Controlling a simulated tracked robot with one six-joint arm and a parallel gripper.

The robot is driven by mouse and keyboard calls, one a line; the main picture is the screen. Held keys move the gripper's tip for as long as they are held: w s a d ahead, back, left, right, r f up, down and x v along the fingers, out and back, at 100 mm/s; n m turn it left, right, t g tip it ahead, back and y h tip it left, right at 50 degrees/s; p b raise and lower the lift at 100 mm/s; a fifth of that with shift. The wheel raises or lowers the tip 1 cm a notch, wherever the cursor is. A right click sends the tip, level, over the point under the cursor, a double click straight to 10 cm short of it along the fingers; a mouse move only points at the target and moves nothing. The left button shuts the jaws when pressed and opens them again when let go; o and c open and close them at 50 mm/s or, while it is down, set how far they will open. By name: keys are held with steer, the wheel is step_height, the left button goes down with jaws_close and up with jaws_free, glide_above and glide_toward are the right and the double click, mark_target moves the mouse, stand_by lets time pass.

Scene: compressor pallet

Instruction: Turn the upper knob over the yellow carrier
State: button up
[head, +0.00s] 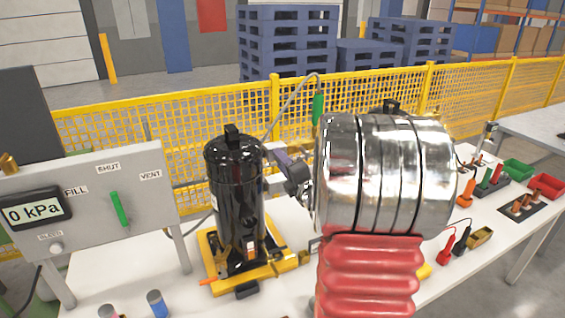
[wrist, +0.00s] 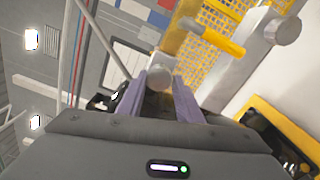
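The yellow carrier (head: 215,265) stands on the white table with a black cylinder (head: 233,185) upright in it; its edge shows at the lower right of the wrist view (wrist: 255,108). My gripper (head: 272,153) is right of the cylinder's upper part, and its purple fingers (wrist: 163,88) are apart. In the tilted wrist view a round grey knob (wrist: 159,76) sits at the gap between the fingertips; I take it as the upper knob. I cannot tell whether the fingers touch it. A second grey knob (wrist: 284,29) lies toward the table side. The upper knob is not clear in the head view.
A yellow lever (wrist: 218,40) sticks out near the knobs. A panel (head: 95,200) with a green lever and a 0 kPa display stands left. A hose (head: 297,98) with a green grip arches behind the cylinder. Yellow mesh fencing (head: 190,120) runs behind the table.

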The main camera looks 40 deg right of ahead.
steer(key=o, duration=0.4)
steer(key=shift+s, duration=0.1)
steer(key=v, duration=1.3)
steer(key=shift+s, duration=0.3)
steer(key=shift+w+a, duration=0.1)
